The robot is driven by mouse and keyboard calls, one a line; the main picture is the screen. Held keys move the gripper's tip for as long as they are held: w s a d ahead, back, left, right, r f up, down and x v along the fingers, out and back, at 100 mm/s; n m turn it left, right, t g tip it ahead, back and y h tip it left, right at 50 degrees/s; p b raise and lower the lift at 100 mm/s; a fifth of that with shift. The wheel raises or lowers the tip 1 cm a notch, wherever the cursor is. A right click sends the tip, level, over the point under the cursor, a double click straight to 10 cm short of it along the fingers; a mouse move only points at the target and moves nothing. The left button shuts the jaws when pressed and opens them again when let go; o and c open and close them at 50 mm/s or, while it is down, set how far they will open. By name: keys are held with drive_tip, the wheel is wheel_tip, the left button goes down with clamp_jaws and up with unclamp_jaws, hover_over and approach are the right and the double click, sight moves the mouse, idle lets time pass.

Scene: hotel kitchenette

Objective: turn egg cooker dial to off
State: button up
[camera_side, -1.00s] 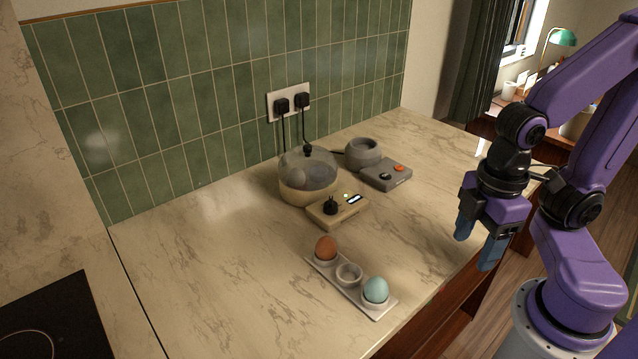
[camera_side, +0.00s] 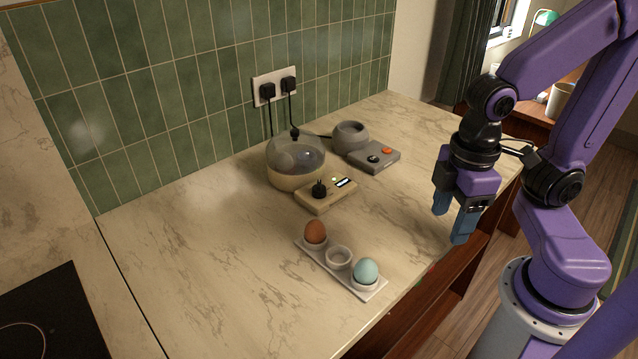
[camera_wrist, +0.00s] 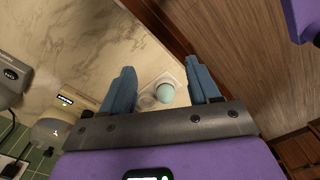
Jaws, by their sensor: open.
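The egg cooker (camera_side: 288,181) stands near the tiled wall, with a cream base and a clear dome. A cream control box (camera_side: 341,193) sits in front of it, with a black dial (camera_side: 319,188), a small light and a lit display. The dial's setting is too small to read. My gripper (camera_side: 449,226) is open and empty, fingers pointing down, above the counter's right front edge, well right of the dial and apart from it. In the wrist view its two fingers (camera_wrist: 162,85) stand wide apart, with the blue egg (camera_wrist: 165,92) seen between them.
A grey appliance (camera_side: 350,138) with its own box (camera_side: 374,157), dark knob and orange button stands right of the cooker. An egg tray (camera_side: 339,270) holds a brown egg (camera_side: 315,232) and a blue egg (camera_side: 366,271) in front. Cords run to the wall outlet (camera_side: 275,86). Counter between is clear.

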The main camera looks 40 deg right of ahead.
drive_tip(key=w+a+r+m, duration=0.2)
drive_tip(key=w+m, duration=0.3)
drive_tip(key=w, duration=0.3)
drive_tip(key=w+a+r+m, duration=0.3)
drive_tip(key=w+m, duration=0.2)
drive_tip(key=w, duration=0.4)
wheel_tip(320, 180, up, 3)
drive_tip(key=m, duration=1)
hover_over(319, 183)
wheel_tip(319, 183, down, 18)
drive_tip(key=shift+r, duration=0.1)
drive_tip(key=c, duration=1)
drive_tip(key=shift+c, duration=0.2)
